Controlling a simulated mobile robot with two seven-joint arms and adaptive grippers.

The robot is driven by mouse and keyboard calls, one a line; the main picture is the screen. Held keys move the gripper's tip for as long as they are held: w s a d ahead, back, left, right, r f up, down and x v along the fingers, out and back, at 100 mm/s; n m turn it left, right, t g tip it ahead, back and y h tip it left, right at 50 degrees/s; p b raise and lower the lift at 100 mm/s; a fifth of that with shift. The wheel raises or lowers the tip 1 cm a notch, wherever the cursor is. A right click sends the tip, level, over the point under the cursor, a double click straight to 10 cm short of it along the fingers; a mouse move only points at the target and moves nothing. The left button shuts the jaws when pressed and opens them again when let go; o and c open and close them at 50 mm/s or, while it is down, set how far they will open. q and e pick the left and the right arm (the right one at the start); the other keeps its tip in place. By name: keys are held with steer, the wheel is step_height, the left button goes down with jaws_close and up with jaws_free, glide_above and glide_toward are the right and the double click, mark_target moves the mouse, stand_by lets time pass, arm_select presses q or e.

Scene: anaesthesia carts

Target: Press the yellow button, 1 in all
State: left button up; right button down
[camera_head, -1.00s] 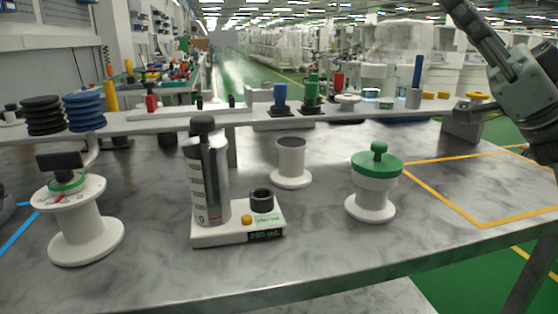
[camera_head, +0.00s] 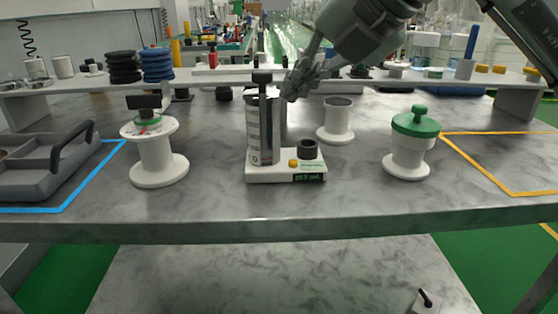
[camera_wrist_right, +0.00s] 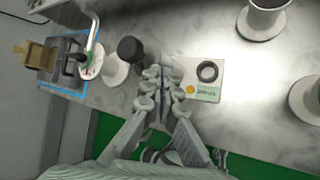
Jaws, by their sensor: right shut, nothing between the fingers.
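The yellow button (camera_head: 293,163) sits on the front of a white base (camera_head: 258,174), left of a black round knob (camera_head: 309,149) and above a small dark display with green digits. A clear graduated cylinder with a black top (camera_head: 262,77) stands on the left of the base. My right gripper (camera_head: 290,92) reaches in from the upper right, shut and empty, above the base and beside the cylinder's upper part. In the right wrist view the shut fingertips (camera_wrist_right: 159,72) appear just left of the yellow button (camera_wrist_right: 190,89). My left gripper is not in view.
A white spool with a dial (camera_head: 158,155) stands to the left, a grey tray (camera_head: 35,180) farther left. A white cup (camera_head: 336,122) and a green-lidded pot (camera_head: 411,145) stand to the right. A raised shelf (camera_head: 215,76) runs behind. The table front is clear.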

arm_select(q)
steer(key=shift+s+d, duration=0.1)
arm_select(e)
steer(key=shift+w+d+h, duration=0.25)
steer(key=shift+h, duration=0.05)
steer(key=shift+f, duration=0.1)
steer(key=b, duration=0.2)
glide_above(293, 163)
steer(key=f, duration=0.4)
steer(key=shift+d+f, duration=0.2)
steer(key=shift+d, duration=0.15)
step_height(293, 163, down, 2)
steer(key=shift+f+b, duration=0.2)
steer(key=shift+b, duration=0.5)
steer(key=shift+f+b, duration=0.85)
steer(key=shift+b, duration=0.05)
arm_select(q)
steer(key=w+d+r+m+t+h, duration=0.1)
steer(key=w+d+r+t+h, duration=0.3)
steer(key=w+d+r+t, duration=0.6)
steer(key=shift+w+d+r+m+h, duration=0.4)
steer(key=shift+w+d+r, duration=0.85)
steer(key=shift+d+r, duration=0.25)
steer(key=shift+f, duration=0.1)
arm_select(e)
steer(key=shift+f, duration=0.15)
